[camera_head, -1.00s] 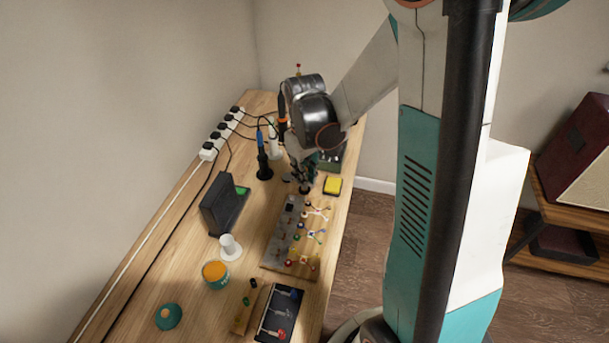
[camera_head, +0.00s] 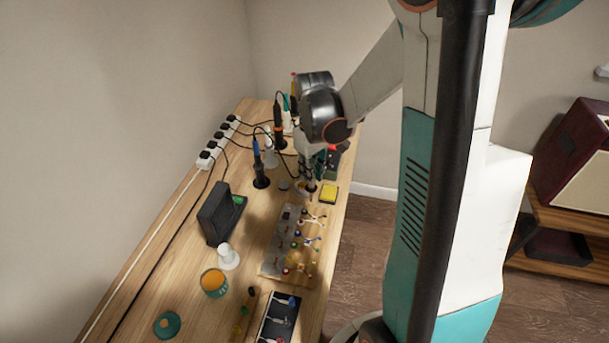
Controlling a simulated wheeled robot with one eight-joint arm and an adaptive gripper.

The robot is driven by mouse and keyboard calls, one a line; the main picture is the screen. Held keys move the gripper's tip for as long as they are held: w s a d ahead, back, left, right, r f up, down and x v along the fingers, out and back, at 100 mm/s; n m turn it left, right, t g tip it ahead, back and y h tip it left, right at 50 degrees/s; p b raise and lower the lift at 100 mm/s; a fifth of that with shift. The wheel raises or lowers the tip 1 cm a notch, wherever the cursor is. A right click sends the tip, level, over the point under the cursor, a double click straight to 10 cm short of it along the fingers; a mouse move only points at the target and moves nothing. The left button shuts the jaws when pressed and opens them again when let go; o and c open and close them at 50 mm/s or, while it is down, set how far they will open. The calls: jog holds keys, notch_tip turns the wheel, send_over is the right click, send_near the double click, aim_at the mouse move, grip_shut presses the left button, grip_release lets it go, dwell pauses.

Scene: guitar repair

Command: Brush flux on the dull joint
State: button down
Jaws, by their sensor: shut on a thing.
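A circuit board (camera_head: 272,262) with several coloured knobs and wires lies flat along the right side of the bench. I cannot tell which of its joints is dull. My gripper (camera_head: 311,183) points down just beyond the board's far end, left of a yellow sponge (camera_head: 328,194). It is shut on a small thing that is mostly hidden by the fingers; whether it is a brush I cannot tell. A small round tan-rimmed pot (camera_head: 301,187) shows beside the fingertips.
A black stand with a blue-handled iron (camera_head: 259,172), a black box (camera_head: 216,215), a white spool (camera_head: 229,257), an orange-filled jar (camera_head: 214,284), a teal lid (camera_head: 167,325) and a dark tray (camera_head: 268,325) stand around. A power strip (camera_head: 213,155) runs along the left edge.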

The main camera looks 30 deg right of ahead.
jog(key=shift+d+r, duration=0.2)
jog(key=shift+d, duration=0.55)
jog(key=shift+d+r, duration=0.2)
jog(key=shift+d, duration=0.6)
jog(key=shift+d+r, duration=0.2)
jog(key=shift+d, duration=0.55)
